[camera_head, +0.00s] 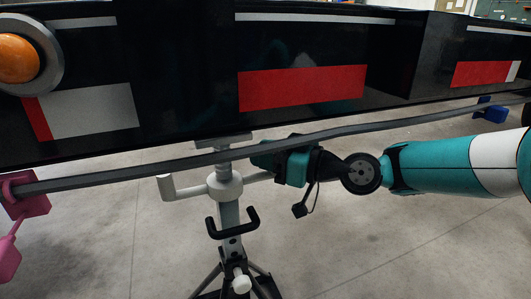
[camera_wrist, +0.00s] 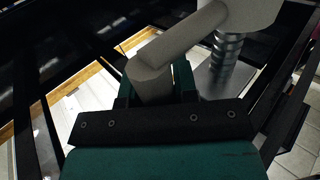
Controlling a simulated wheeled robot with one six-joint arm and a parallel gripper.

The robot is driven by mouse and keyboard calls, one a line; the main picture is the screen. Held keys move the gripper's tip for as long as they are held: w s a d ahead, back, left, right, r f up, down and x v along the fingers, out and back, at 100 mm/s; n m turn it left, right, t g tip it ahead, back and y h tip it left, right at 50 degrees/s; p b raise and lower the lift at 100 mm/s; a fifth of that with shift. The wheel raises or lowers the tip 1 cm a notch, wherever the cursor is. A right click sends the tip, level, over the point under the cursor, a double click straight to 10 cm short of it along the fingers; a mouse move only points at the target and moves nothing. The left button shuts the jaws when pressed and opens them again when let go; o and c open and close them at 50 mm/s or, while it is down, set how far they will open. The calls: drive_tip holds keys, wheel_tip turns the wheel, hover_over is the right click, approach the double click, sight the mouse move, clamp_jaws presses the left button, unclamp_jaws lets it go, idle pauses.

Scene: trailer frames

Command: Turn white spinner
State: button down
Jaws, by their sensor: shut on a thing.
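The white spinner (camera_head: 225,184) is a pale crank with two arms on top of a stand, under the long dark trailer frame. Its left arm ends in a short upright peg; its right arm runs to my gripper (camera_head: 264,158). In the wrist view, the spinner's grey-white arm (camera_wrist: 180,46) slopes down to a round peg (camera_wrist: 151,82). My gripper (camera_wrist: 154,92) has its dark green fingers on both sides of this peg and is shut on it. The peg's lower end is hidden behind the gripper body. A ribbed metal screw (camera_wrist: 226,52) stands beside it.
A long grey bar (camera_head: 400,121) crosses just in front of the spinner and above my arm. The stand has a black U-shaped handle (camera_head: 233,225) and tripod legs. Pink brackets (camera_head: 28,197) sit at left, a blue one (camera_head: 489,110) at right. The concrete floor (camera_head: 400,245) is clear.

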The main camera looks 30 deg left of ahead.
drive_tip(key=shift+s+a+g, duration=0.15)
drive_tip(key=shift+s+g, duration=0.15)
drive_tip(key=shift+s, duration=0.15)
drive_tip(key=c, duration=0.9)
unclamp_jaws()
drive_tip(key=shift+w, duration=0.2)
drive_tip(key=d, duration=0.5)
drive_tip(key=w+d, duration=0.1)
drive_tip(key=d, duration=0.5)
drive_tip(key=w+d+b, duration=0.1)
drive_tip(key=d, duration=0.5)
drive_tip(key=shift+w+d, duration=0.1)
drive_tip(key=shift+d, duration=0.05)
